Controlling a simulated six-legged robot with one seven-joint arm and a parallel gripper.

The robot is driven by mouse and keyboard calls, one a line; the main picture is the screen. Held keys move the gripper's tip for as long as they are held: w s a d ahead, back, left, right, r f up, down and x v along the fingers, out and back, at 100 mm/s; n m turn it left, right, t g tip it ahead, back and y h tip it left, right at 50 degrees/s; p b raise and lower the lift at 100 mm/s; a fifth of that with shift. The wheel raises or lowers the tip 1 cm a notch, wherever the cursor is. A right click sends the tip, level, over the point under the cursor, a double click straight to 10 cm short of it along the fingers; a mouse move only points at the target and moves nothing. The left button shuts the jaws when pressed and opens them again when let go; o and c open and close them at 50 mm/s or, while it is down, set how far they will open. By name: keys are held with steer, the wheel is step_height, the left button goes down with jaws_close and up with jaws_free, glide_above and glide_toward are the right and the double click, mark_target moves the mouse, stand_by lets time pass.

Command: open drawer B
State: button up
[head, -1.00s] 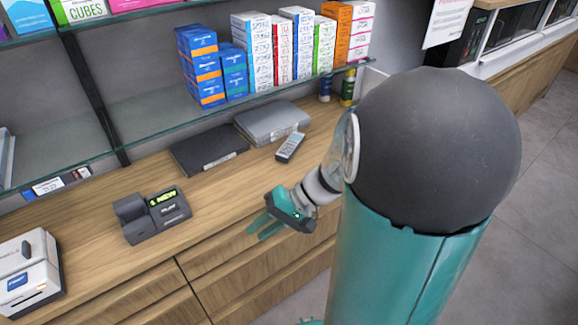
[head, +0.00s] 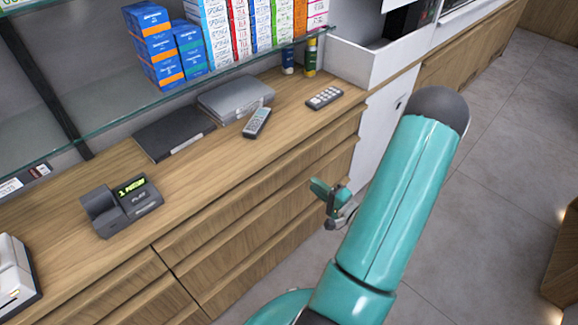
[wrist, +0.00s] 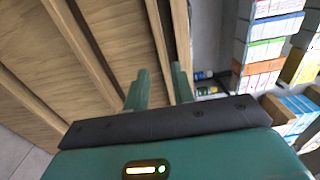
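Wooden drawer fronts lie under the counter in the head view: a wide stack at the right, with an upper drawer front (head: 240,212) and a lower one (head: 265,252), and a left stack (head: 115,295). All look closed. No letter shows, so I cannot tell which is drawer B. My gripper (head: 325,192) appears in front of the wide stack's right end, seemingly apart from it. In the wrist view my gripper (wrist: 159,82) has two green fingers spread with nothing between them. Drawer fronts (wrist: 105,45) with long ledges fill that view's left and middle.
The counter top (head: 220,165) holds a card terminal (head: 122,205), a black flat case (head: 172,132), a grey case (head: 235,97) and remotes (head: 256,122). A glass shelf with boxes (head: 155,45) hangs above. Grey floor (head: 500,200) is free at the right.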

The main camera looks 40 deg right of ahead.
mark_target(287, 164)
steer(key=w, duration=1.2)
steer(key=shift+w+a, duration=0.15)
steer(key=shift+a, duration=0.15)
jaws_close()
